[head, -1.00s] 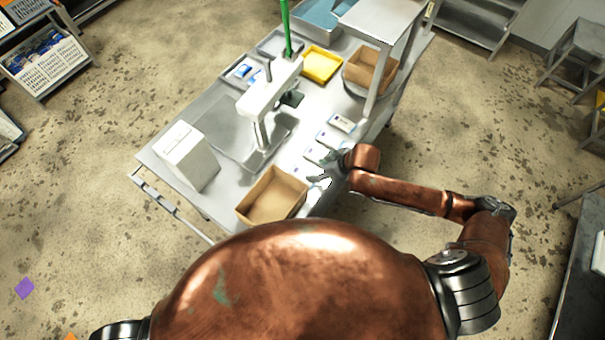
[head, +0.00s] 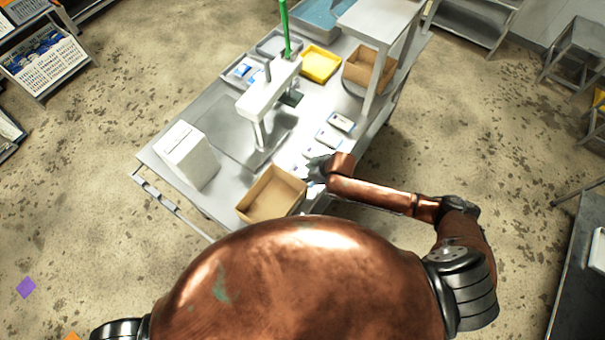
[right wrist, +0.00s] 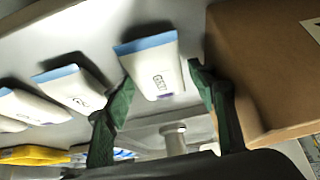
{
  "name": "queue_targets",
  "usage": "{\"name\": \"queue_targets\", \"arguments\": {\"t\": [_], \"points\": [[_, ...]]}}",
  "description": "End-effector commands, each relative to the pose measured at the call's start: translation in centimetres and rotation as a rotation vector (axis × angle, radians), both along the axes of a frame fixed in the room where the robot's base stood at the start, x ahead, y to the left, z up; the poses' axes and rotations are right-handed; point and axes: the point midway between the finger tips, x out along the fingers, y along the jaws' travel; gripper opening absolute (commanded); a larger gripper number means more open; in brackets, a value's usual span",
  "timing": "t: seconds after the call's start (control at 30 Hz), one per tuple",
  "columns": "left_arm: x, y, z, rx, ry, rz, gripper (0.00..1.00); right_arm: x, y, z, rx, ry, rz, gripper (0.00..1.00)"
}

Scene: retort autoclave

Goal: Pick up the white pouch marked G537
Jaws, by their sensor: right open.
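In the right wrist view a white pouch (right wrist: 152,70) with a blue end band and a dark printed mark lies flat; the mark is too small and turned to read surely. My right gripper (right wrist: 161,78), with green fingers, is open, its fingertips on either side of this pouch with nothing gripped. In the head view the right gripper (head: 309,170) is low over the table beside the cardboard box and largely covers the nearest pouch. Other white pouches (head: 341,121) lie in a row farther back; they also show at the left of the wrist view (right wrist: 75,88). My left gripper is out of view.
An open cardboard box (head: 272,195) stands close to the right gripper, and its wall (right wrist: 260,70) rises just beside the right finger. A white machine (head: 268,97), a white box (head: 187,155), a yellow tray (head: 321,64) and a raised shelf (head: 378,20) also occupy the table.

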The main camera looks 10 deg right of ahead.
Motion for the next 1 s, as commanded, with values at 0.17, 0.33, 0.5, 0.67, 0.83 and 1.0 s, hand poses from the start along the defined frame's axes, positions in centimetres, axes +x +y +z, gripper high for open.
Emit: {"name": "queue_targets", "arguments": {"t": [0.17,0.33,0.5,0.67,0.83,1.0], "points": [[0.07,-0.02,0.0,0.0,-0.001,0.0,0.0,-0.01,-0.02,0.02,0.0,0.0,0.0,0.47],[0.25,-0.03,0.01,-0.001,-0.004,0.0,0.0,-0.01,-0.04,0.02,0.0,0.0,0.0,0.35],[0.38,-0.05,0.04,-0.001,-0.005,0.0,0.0,-0.02,-0.05,0.03,0.0,0.0,-0.001,0.23],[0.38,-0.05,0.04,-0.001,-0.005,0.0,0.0,0.01,-0.04,0.07,0.001,-0.001,0.0,0.17],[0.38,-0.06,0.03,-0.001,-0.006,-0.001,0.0,0.02,-0.04,0.11,0.0,-0.001,-0.001,0.17],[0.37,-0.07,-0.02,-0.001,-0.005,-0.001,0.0,0.09,-0.05,0.88,0.001,-0.002,-0.001,0.17]]}}
